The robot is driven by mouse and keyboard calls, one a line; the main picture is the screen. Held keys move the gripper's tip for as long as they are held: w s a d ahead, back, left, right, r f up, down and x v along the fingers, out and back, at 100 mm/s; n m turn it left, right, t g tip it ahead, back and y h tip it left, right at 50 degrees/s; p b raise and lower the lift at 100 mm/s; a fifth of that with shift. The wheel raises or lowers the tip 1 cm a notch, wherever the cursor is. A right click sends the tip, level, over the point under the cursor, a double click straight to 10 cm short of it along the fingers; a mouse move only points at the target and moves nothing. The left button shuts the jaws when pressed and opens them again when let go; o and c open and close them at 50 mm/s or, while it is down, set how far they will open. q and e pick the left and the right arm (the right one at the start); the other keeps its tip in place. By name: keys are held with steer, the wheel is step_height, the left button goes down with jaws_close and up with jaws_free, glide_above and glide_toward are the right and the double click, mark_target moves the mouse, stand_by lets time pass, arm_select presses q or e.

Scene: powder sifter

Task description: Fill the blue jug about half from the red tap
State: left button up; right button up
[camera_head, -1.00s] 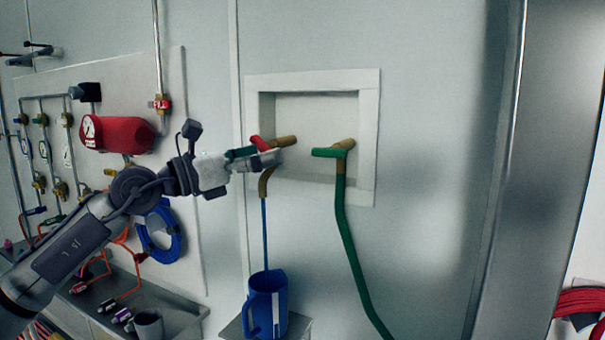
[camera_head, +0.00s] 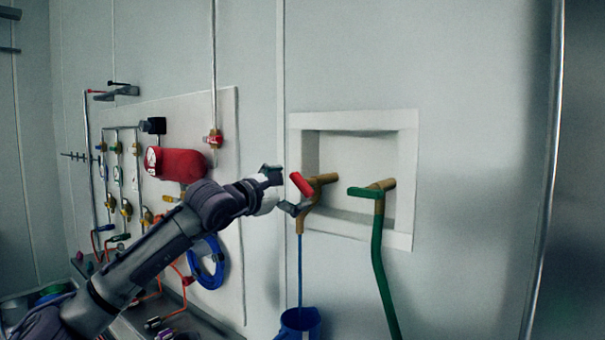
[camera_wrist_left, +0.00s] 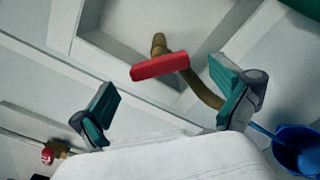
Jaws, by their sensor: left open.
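The red tap has a brass body (camera_head: 325,180) and a red handle (camera_head: 301,184), which sits slanted in front of the wall recess. A thin blue stream (camera_head: 300,270) runs straight down from its spout into the blue jug (camera_head: 301,322), which is cut off at the bottom edge. The level inside cannot be made out. My left gripper (camera_head: 288,190) is open, its fingers just left of the red handle and apart from it. In the left wrist view, the handle (camera_wrist_left: 160,67) lies beyond the two open fingers, and the jug (camera_wrist_left: 300,150) is at lower right. My right gripper is not in view.
A green-handled tap (camera_head: 372,192) with a green hose (camera_head: 382,275) stands to the right of the red tap. On the left, a panel carries a red cylinder (camera_head: 178,164), pipes and a coiled blue hose (camera_head: 208,263). The wall right of the recess is clear.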

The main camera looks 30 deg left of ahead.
mark_target(298, 186)
arm_select(q)
steer(key=w, duration=0.1)
steer(key=w+p, duration=0.1)
steer(key=shift+w+d+r, duration=0.1)
steer(key=shift+w+r, duration=0.15)
steer(key=shift+w, duration=0.1)
steer(key=shift+w+f+p, duration=0.25)
steer(key=shift+w+p, duration=0.05)
steer(key=shift+w, duration=0.3)
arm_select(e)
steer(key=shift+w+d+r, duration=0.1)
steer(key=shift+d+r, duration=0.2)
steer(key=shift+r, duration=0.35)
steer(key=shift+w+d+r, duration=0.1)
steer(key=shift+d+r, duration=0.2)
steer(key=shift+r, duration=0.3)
